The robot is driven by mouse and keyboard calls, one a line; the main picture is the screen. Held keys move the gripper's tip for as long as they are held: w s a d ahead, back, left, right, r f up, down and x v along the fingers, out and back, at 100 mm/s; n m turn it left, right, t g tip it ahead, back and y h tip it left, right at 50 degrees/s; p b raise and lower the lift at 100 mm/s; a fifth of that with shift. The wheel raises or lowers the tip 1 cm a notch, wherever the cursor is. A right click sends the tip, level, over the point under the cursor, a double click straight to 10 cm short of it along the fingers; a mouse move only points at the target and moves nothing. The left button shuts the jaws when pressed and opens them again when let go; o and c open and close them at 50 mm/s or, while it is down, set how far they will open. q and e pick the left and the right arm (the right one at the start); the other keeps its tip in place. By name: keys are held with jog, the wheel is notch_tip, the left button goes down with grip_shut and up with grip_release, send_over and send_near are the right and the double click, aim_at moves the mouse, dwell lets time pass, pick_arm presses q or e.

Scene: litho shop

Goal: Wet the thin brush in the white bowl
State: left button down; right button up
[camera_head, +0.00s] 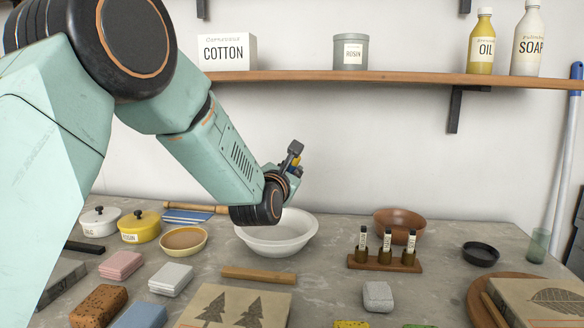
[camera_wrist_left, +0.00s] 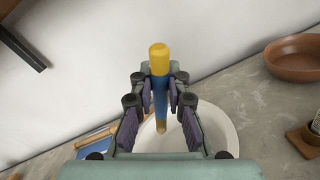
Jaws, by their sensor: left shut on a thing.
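The white bowl (camera_head: 300,240) stands on the table in the middle of the head view, partly hidden by my left forearm. It also shows in the left wrist view (camera_wrist_left: 222,125), below the fingers. My left gripper (camera_head: 291,165) is over the bowl and mostly hidden by its own wrist. In the left wrist view my left gripper (camera_wrist_left: 160,97) is shut on the thin brush (camera_wrist_left: 159,62), which has a yellow end and a blue shaft. The brush's lower end shows against the bowl's inside; I cannot tell if it touches. My right gripper is not in view.
A brown bowl (camera_head: 412,221) and a wooden rack of small bottles (camera_head: 385,265) stand right of the white bowl. A yellow dish (camera_head: 183,241), lidded pots and several blocks lie left. A wooden bar (camera_head: 258,275) lies in front. A shelf (camera_head: 400,76) hangs above.

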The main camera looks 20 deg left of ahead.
aim_at(293, 161)
pick_arm(q)
notch_tip(293, 161, down, 8)
jog(key=b, duration=0.5)
jog(key=shift+w, duration=0.15)
jog(key=shift+d+r, duration=0.1)
jog(key=shift+r, duration=0.1)
dwell(0.4)
jog(key=shift+r+p, duration=2.5)
jog(key=shift+r, duration=1.6)
jog(key=shift+r+p, duration=1.25)
jog(key=shift+r, duration=0.8)
jog(key=shift+f, duration=0.1)
